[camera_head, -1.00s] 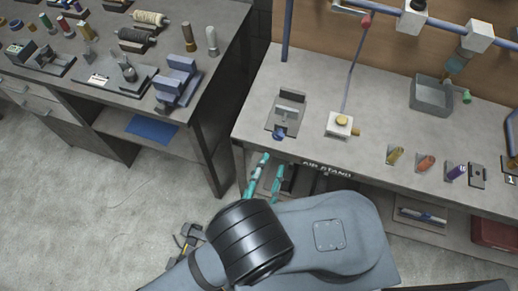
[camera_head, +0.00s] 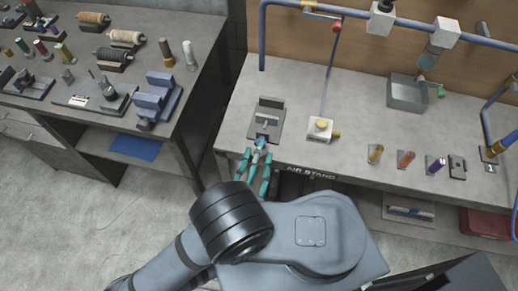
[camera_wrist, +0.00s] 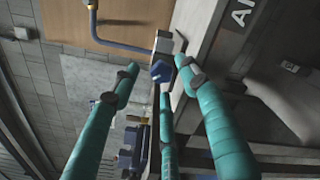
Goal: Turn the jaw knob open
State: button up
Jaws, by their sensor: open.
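A small dark vise (camera_head: 268,112) with a light grey bar across it sits near the front left of the right-hand bench. Its blue jaw knob (camera_head: 261,141) faces the bench's front edge and is partly hidden by my fingers in the head view. In the wrist view the blue, many-sided knob (camera_wrist: 161,71) shows between the outer fingertips. My gripper (camera_head: 257,158), with teal fingers, is open and empty just in front of the knob. The wrist view also shows the gripper (camera_wrist: 158,68) spread; I cannot tell whether any finger touches the knob.
A white block with a yellow top (camera_head: 320,127) stands right of the vise. A grey bin (camera_head: 407,93) and several coloured cylinders are farther right. A blue pipe frame (camera_head: 300,8) rises behind. The left bench (camera_head: 205,60) stands across a gap.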

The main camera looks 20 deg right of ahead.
jog(key=shift+x, duration=0.95)
jog(key=shift+c, duration=0.9)
jog(key=c, duration=0.9)
jog(key=shift+r+n, duration=0.1)
jog(key=shift+n, duration=0.2)
jog(key=shift+n+p, duration=0.5)
jog(key=shift+n, duration=0.3)
grip_shut()
jog(key=shift+r+n+p, duration=0.1)
jog(key=shift+n+p, duration=0.35)
jog(key=shift+n, duration=1.45)
